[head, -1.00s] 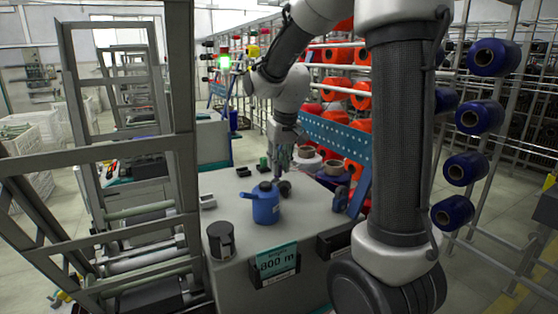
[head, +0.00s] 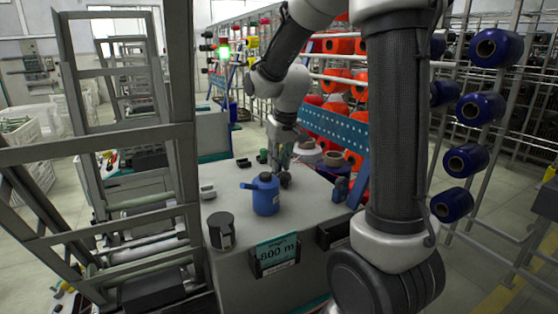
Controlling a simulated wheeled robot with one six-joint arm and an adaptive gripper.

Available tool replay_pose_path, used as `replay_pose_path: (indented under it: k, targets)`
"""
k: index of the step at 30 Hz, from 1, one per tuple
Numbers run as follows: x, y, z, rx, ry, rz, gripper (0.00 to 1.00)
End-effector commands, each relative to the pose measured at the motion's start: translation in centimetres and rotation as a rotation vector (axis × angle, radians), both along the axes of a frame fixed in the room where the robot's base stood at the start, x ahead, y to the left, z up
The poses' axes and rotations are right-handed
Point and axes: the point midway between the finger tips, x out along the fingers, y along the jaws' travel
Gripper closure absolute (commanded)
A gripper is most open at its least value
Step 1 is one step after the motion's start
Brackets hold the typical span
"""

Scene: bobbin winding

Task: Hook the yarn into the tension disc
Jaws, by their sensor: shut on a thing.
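My gripper (head: 283,172) points down at the far side of the grey worktable (head: 245,233), behind and right of a blue can with a spout (head: 265,194). Its fingers are small in the view and appear closed. The yarn is too thin to make out, in the jaws or elsewhere. A small dark round part (head: 285,180) stands right at the fingertips; I cannot tell whether it is the tension disc or whether the fingers touch it.
A dark cup (head: 221,231) and a small light box (head: 207,191) stand on the table's left side. Tape-like rolls (head: 334,159) lie at the back right, near a blue perforated rail (head: 335,128). A metal frame (head: 185,150) stands left; blue spools (head: 480,108) hang right.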

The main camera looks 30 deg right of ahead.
Motion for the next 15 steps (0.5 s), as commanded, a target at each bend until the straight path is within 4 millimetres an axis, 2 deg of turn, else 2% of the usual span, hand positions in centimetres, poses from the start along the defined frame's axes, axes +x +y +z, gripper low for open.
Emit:
replay_pose_path:
  k: [15]
  targets:
    - [0.0,2.6,0.2,0.000,-0.001,0.002,0.99]
